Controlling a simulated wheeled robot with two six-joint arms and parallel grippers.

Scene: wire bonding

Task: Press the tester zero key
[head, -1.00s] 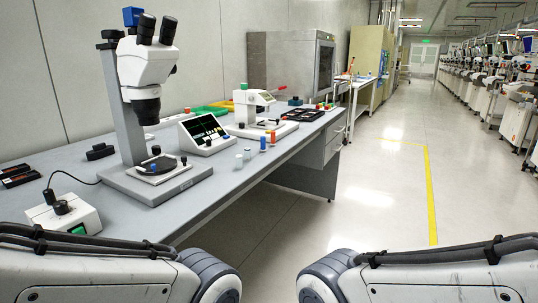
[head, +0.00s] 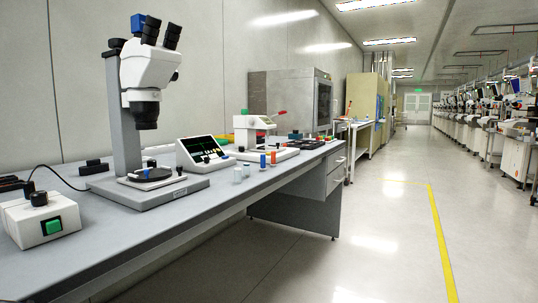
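A white tester (head: 202,153) with a sloped dark screen (head: 203,149) stands on the grey bench, right of the microscope. Small keys show along its front edge, too small to tell which one is the zero key. A white bench instrument with a green knob (head: 260,130) stands just beyond it and could also be a tester; I cannot tell. Neither of my grippers is in the head view.
A microscope (head: 148,75) on a grey base stands at the near left of the bench (head: 130,228). A white box with a green switch (head: 40,220) sits at the near left. The floor (head: 340,262) right of the bench is clear.

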